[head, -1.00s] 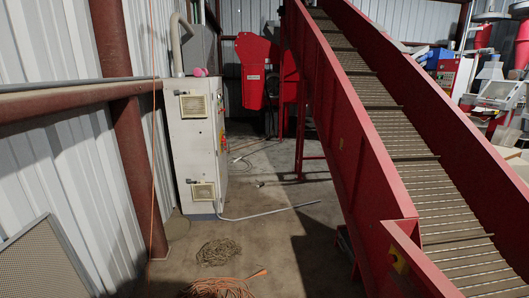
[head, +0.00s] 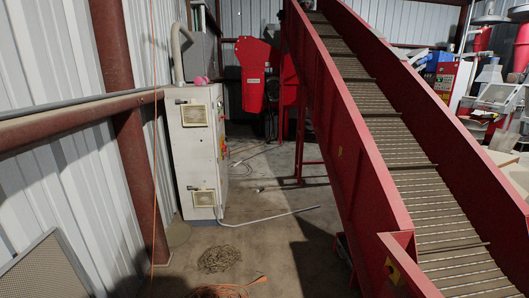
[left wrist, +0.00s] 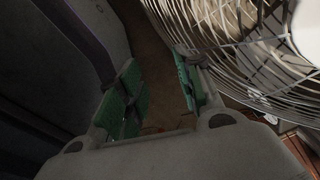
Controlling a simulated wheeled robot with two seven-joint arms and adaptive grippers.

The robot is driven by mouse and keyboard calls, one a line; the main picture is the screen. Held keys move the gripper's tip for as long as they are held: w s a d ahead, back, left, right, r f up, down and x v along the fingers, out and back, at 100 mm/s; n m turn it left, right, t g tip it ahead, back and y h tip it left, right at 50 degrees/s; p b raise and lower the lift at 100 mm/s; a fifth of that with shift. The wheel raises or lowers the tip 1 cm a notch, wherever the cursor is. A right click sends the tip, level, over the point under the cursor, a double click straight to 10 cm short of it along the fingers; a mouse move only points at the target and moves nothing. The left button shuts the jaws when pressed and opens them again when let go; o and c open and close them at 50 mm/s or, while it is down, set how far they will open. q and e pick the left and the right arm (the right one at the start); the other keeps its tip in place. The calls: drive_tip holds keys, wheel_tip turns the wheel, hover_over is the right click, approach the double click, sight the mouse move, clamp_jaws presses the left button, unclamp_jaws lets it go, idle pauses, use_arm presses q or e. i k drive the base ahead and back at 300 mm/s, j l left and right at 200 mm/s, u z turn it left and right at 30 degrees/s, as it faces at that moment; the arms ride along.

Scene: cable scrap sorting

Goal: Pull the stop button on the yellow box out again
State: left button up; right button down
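I cannot make out the yellow box or its stop button in either view. A pale cabinet (head: 190,150) at the left wall has small yellow and red marks on its right side, too small to tell. My left gripper (left wrist: 158,85) shows only in the left wrist view. Its two green-padded fingers are apart with nothing between them, so it is open and empty. Neither gripper shows in the head view.
A red conveyor (head: 350,150) rises along the right. A coiled cable (head: 219,259) and an orange cable (head: 225,290) lie on the floor. A perforated panel (head: 45,270) leans at lower left. A wire fan guard (left wrist: 245,45) is close beside my left gripper.

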sight(387, 270)
drive_tip(key=z, duration=1.25)
